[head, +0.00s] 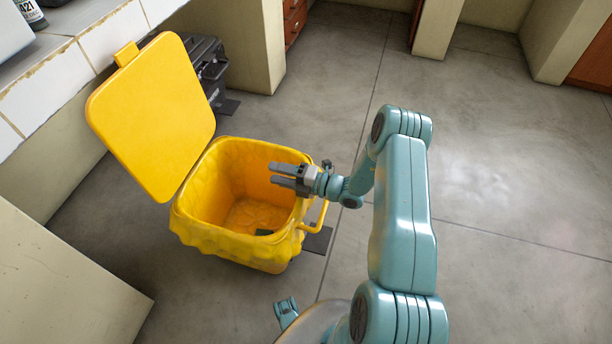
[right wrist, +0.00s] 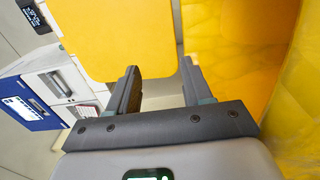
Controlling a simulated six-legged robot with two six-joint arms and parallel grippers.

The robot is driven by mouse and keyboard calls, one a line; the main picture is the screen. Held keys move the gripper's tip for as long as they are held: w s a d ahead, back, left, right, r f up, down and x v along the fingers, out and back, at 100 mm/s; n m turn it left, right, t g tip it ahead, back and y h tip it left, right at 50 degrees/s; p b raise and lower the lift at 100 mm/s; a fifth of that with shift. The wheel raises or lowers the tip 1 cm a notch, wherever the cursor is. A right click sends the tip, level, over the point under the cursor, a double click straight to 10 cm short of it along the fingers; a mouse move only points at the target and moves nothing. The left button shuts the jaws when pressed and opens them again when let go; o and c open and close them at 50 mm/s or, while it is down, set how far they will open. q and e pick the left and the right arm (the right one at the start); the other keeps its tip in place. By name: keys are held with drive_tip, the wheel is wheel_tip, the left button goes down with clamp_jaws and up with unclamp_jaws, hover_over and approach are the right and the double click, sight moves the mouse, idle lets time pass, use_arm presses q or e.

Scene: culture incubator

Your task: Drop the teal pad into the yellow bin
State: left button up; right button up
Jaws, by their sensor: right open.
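The yellow bin (head: 235,248) stands on the floor with its lid (head: 155,115) swung up and open on the left. A small dark teal patch that looks like the teal pad (head: 264,232) shows low inside the bin, near its front wall. Most of it is hidden by the rim. My right gripper (head: 273,175) is open and empty above the right part of the bin's opening, its fingers pointing left. In the right wrist view the open fingers (right wrist: 160,68) have nothing between them, with the yellow lid beyond.
A dark case (head: 207,68) stands behind the bin by the wall. A pale cabinet (head: 60,285) is at the lower left, and a tiled counter (head: 70,70) runs along the upper left. The grey floor (head: 500,180) on the right is clear.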

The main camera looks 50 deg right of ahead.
drive_tip(key=p+v, duration=0.1)
drive_tip(key=v, duration=0.9)
drive_tip(key=shift+p, duration=0.35)
